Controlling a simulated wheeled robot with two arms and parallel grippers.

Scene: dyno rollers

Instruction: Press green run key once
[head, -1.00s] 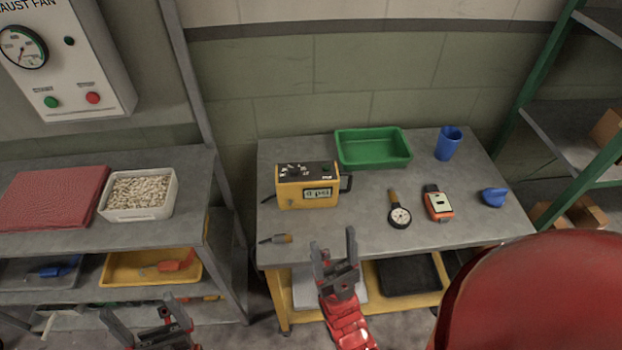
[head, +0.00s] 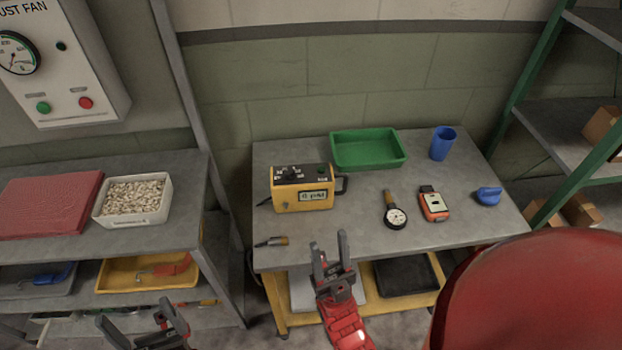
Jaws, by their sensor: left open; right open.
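A grey wall panel marked "UST FAN" (head: 75,70) hangs at the upper left. It has a green button (head: 43,107) and a red button (head: 86,103) low on its face; their small labels are unreadable. A yellow instrument (head: 286,201) with a display stands on the right-hand bench. Its black top carries a dark knob and a small green key (head: 321,168). My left gripper (head: 132,311) is open and empty at the lower left, below and apart from the panel. My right gripper (head: 330,246) is open and empty at the bench's front edge, apart from the instrument.
The right bench (head: 350,225) holds a green tray (head: 369,165), a blue cup (head: 443,143), a round gauge (head: 396,217), an orange meter (head: 434,205) and a screwdriver-like tool (head: 271,241). The left bench holds a red mat (head: 48,204) and a white bin (head: 158,205). A red rounded shape fills the lower right.

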